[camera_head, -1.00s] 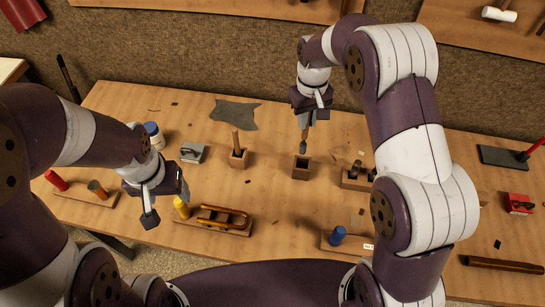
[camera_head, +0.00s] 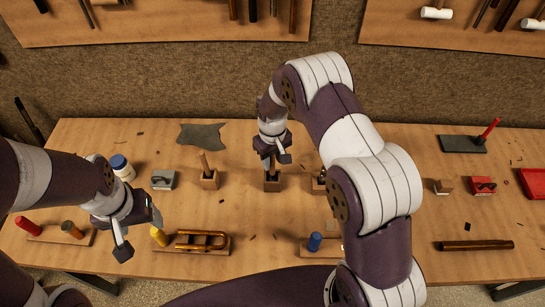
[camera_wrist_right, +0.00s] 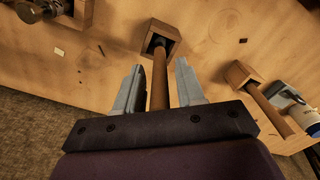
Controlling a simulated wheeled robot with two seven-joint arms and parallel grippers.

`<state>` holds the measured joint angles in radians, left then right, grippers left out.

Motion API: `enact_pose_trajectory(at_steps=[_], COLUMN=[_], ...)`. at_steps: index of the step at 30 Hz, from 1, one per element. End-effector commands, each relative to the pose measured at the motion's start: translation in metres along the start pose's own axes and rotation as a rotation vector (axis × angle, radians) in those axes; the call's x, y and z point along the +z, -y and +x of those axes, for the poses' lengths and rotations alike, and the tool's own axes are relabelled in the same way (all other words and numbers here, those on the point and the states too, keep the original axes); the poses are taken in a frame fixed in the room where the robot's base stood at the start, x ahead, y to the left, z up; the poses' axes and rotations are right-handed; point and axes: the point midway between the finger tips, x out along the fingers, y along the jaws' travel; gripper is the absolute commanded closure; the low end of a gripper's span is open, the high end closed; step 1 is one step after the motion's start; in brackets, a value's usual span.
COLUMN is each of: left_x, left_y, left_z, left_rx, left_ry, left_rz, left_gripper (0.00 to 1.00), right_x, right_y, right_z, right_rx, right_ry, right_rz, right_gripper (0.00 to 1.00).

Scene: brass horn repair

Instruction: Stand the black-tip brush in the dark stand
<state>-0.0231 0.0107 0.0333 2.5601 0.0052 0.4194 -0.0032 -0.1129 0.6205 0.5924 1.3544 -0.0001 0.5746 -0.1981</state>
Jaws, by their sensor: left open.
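The brush stands handle-up in the dark stand (camera_head: 272,184). My right gripper (camera_head: 276,157) is above the stand. In the right wrist view its fingers (camera_wrist_right: 160,64) are spread either side of the handle with a gap on each side. My left gripper (camera_head: 139,232) is open and empty above the bench's left part.
A similar wooden stand with a light handle (camera_head: 205,163) is to the left. Bare bench lies in front of the dark stand.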

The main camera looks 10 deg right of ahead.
Motion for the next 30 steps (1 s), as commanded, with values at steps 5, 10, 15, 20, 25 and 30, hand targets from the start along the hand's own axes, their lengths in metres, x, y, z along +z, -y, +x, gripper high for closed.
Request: enact_pose_trajectory(at_steps=[5,10,15,20,25,30], left_x=[0.000,-0.001,0.001,0.003,0.003,0.003], left_y=[0.000,0.000,0.000,0.000,0.000,0.000], left_z=[0.000,-0.004,0.011,0.022,0.026,0.027], left_rx=[0.000,0.000,0.000,0.000,0.000,0.000], left_ry=[0.000,0.000,0.000,0.000,0.000,0.000], left_rz=[0.000,0.000,0.000,0.000,0.000,0.000], left_gripper=[0.33,0.33,0.33,0.33,0.33,0.33], right_x=[0.000,-0.001,-0.002,-0.001,-0.001,0.025], right_y=[0.000,0.000,0.000,0.000,0.000,-0.001], right_z=[-0.001,-0.007,-0.038,-0.082,-0.114,-0.131], right_rx=[0.000,0.000,0.001,0.001,0.001,0.003], right_ry=[0.000,-0.002,-0.007,-0.006,-0.003,-0.016], right_rz=[0.000,0.000,0.000,0.000,0.000,0.043], right_gripper=[0.57,0.57,0.57,0.57,0.57,0.57])
